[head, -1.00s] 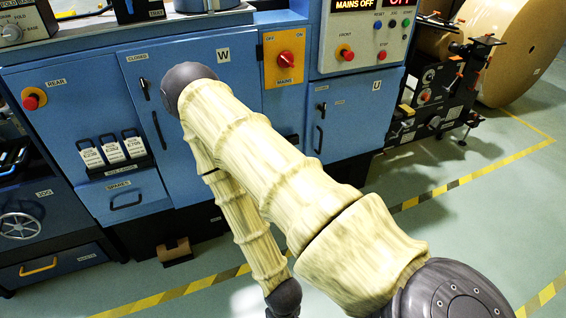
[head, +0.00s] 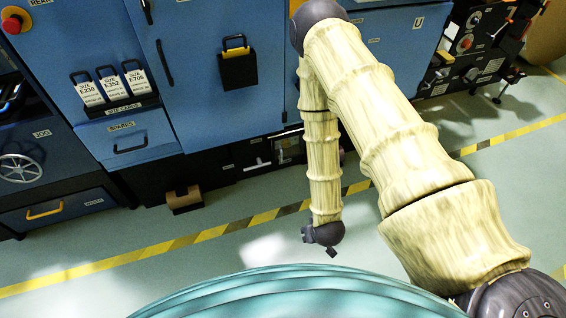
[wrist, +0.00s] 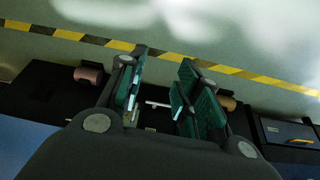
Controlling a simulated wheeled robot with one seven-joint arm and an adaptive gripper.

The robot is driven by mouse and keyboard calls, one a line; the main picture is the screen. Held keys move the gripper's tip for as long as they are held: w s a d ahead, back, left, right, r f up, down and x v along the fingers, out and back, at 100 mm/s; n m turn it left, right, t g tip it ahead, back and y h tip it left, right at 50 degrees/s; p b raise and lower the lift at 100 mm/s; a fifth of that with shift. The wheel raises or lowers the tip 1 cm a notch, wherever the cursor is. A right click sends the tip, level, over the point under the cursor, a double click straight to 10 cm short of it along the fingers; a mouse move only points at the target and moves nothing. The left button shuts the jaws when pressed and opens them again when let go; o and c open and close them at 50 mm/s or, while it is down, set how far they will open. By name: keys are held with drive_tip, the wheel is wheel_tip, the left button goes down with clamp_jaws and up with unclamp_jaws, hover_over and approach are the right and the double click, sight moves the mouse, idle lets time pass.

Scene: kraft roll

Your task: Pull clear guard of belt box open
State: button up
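No part is clearly recognisable as the clear guard or the belt box. A dark low section (head: 232,172) lies under the blue cabinets, with a small pale bar (head: 257,163) on it; whether a clear cover lies over it I cannot tell. My gripper (wrist: 160,92) is open in the wrist view, its green-padded fingers apart and nothing clearly held. A pale bar (wrist: 157,103) shows beyond and between the fingers, apart from them as far as I can see. In the head view my arm hangs down in front of the machine, with its wrist low over the floor.
Blue cabinet doors (head: 195,95) rise behind my arm, one with a black pouch (head: 238,70). A yellow-black floor stripe (head: 225,230) crosses clear floor.

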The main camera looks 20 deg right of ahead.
drive_tip(key=w+f+t+b, duration=0.2)
drive_tip(key=w+f+b, duration=0.2)
drive_tip(key=w, duration=0.3)
drive_tip(key=w+d+f+t+b, duration=0.1)
drive_tip(key=w+f+t+b, duration=0.1)
drive_tip(key=w+f+b, duration=0.4)
drive_tip(key=w+f+t+b, duration=0.2)
drive_tip(key=w+t+b, duration=0.1)
drive_tip(key=w, duration=0.5)
drive_tip(key=m+t+h+b, duration=0.15)
drive_tip(key=t+b, duration=0.45)
drive_tip(key=b, duration=0.7)
approach(281, 161)
wheel_tip(281, 161, up, 4)
drive_tip(key=shift+h, duration=0.45)
drive_tip(key=w+b, duration=0.1)
drive_tip(key=w, duration=0.2)
drive_tip(key=w+d+b, duration=0.1)
drive_tip(key=w, duration=0.3)
drive_tip(key=w+b, duration=0.1)
drive_tip(key=w, duration=0.2)
drive_tip(key=shift+w+d+f, duration=0.2)
drive_tip(key=shift+w+d, duration=0.05)
